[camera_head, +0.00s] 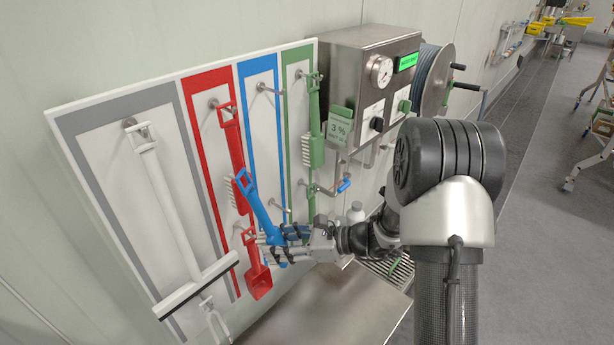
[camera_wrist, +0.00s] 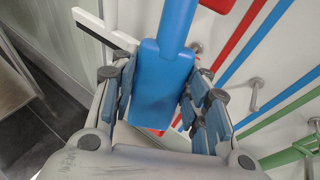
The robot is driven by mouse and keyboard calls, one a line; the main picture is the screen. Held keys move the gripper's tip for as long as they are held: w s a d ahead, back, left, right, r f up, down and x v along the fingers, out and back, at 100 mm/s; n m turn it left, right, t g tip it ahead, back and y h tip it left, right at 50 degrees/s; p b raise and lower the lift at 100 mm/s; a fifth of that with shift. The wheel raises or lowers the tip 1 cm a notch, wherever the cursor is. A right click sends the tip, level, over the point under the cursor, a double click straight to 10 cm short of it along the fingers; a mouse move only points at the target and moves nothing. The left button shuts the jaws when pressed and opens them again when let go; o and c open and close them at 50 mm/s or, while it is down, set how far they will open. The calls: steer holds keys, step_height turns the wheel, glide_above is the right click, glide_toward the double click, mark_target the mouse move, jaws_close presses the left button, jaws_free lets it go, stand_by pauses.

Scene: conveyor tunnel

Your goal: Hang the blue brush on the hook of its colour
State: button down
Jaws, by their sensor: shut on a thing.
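My gripper (camera_head: 279,245) is shut on the blue brush (camera_head: 259,207), low in front of the board. The brush leans, its looped handle end up and to the left. In the wrist view the brush's wide blue block (camera_wrist: 163,85) sits between the finger pads of my gripper (camera_wrist: 160,75); no bristles show. The blue-bordered panel (camera_head: 261,64) has a bare upper hook (camera_head: 263,88) and a bare lower hook (camera_head: 281,209). The held brush is below and left of the upper hook, and overlaps the red panel in the picture.
A red brush (camera_head: 234,150) and a red scoop (camera_head: 257,278) hang left of the blue panel. A green brush (camera_head: 313,125) hangs right. A white squeegee (camera_head: 165,200) hangs far left. A steel control box (camera_head: 345,55) and a steel surface (camera_head: 330,310) are nearby.

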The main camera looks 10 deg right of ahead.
steer(key=w+d+r+m+t+h, duration=0.1)
steer(key=w+d+r+m+t, duration=0.1)
steer(key=w+r, duration=0.4)
steer(key=w+d+r+m+t+h, duration=0.1)
steer(key=w+d+r+m+t, duration=0.2)
steer(key=w+d+r+t, duration=0.2)
steer(key=shift+w+r+m+t+h, duration=0.35)
steer(key=shift+r+t, duration=0.35)
steer(key=shift+r, duration=0.45)
steer(key=shift+f+b, duration=0.15)
steer(key=shift+b, duration=0.25)
steer(key=shift+a, duration=0.1)
steer(key=shift+x, duration=2.7)
steer(key=shift+f+b, duration=0.8)
steer(key=shift+b, duration=0.35)
steer(key=c, duration=0.8)
jaws_free()
